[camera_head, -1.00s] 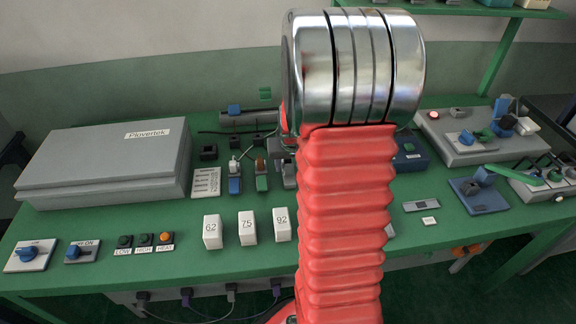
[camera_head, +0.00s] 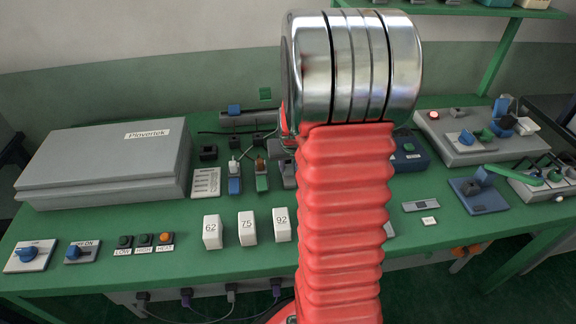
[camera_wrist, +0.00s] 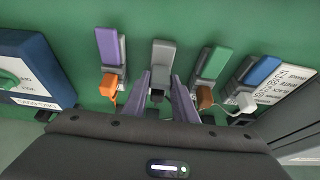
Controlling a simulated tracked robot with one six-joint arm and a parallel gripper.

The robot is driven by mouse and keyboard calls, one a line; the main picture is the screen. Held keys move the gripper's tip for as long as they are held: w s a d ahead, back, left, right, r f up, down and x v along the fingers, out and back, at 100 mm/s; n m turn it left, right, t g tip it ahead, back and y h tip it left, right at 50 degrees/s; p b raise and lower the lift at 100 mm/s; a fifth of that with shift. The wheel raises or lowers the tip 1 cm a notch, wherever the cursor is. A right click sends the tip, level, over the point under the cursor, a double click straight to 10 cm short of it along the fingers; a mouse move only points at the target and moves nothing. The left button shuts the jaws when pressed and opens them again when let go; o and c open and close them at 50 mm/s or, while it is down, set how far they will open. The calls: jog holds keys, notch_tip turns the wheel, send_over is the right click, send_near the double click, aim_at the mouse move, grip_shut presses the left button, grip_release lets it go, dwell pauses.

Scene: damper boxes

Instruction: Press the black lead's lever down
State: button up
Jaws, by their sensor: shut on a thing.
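The grey lever connector (camera_wrist: 162,54) stands in the middle of the wrist view, between the purple and green ones. A black lead end (camera_wrist: 157,94) sits at its near end. My gripper (camera_wrist: 161,84) has its two fingers on either side of this black end and is shut on it. I cannot tell whether the grey lever is up or down. In the head view the grey connector (camera_head: 289,176) is partly covered by my arm, and my gripper is hidden behind it.
A purple connector (camera_wrist: 108,47) with an orange lead stands left in the wrist view. Green (camera_wrist: 215,63) and blue (camera_wrist: 265,70) connectors stand right, beside a label card (camera_wrist: 285,85). A blue-edged box (camera_wrist: 35,70) is far left. White blocks (camera_head: 247,229) stand near the bench front.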

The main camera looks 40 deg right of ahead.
aim_at(288, 173)
jog(key=shift+a, duration=0.15)
jog(key=shift+s+a+f+t, duration=0.1)
jog(key=shift+t, duration=0.2)
jog(key=shift+s+f+t+h, duration=0.15)
jog(key=shift+s+t+h, duration=0.2)
jog(key=shift+t+h, duration=0.2)
jog(key=shift+s+a+f+t+h, duration=0.25)
jog(key=shift+a+t+h, duration=0.2)
jog(key=shift+t, duration=0.3)
jog(key=shift+s+a+f+t+h, duration=0.15)
jog(key=shift+s+f+t+h, duration=0.15)
jog(key=shift+t+h, duration=0.35)
jog(key=shift+a, duration=0.1)
jog(key=o, duration=1)
jog(key=shift+t, duration=0.25)
jog(key=shift+o, duration=0.2)
